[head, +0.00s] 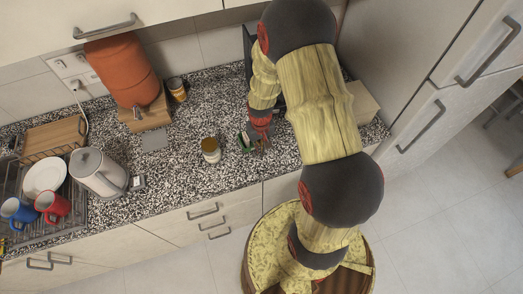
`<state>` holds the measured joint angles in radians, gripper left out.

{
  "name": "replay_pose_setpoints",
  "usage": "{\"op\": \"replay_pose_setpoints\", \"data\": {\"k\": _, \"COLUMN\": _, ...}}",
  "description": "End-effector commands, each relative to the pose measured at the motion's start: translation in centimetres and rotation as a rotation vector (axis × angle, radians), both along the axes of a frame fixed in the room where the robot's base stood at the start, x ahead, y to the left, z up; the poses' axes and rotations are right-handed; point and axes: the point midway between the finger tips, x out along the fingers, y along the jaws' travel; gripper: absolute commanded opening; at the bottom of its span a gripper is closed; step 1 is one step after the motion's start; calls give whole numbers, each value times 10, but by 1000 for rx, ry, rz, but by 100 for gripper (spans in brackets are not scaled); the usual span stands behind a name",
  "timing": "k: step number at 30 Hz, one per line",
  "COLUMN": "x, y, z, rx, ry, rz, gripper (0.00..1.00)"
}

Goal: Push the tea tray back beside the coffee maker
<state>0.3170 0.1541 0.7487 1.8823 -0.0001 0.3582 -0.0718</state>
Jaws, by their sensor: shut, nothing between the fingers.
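My gripper (262,141) is shut and empty, low over the speckled counter near its front edge. A small green and dark item (245,141) lies on the counter just left of the fingers; it may be the tea tray, but it is too small to tell. I cannot tell whether the fingers touch it. A dark upright thing (247,50), possibly the coffee maker, stands at the back of the counter, mostly hidden behind my arm.
A jar (210,150) stands left of the green item. Further left are a kettle (98,173), a dish rack (75,214) with a plate and mugs, an orange dispenser (122,68) and a patterned cup (177,89). A pale box (362,102) stands right of my arm, near the fridge (398,95).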

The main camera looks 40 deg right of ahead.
Motion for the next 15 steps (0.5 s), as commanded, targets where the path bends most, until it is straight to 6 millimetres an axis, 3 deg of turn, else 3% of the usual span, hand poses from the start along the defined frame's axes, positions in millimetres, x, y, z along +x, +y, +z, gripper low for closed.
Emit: {"op": "replay_pose_setpoints", "data": {"k": 15, "x": 140, "y": -35, "z": -3, "rx": -1, "ry": -3, "rz": 0, "gripper": 0}}
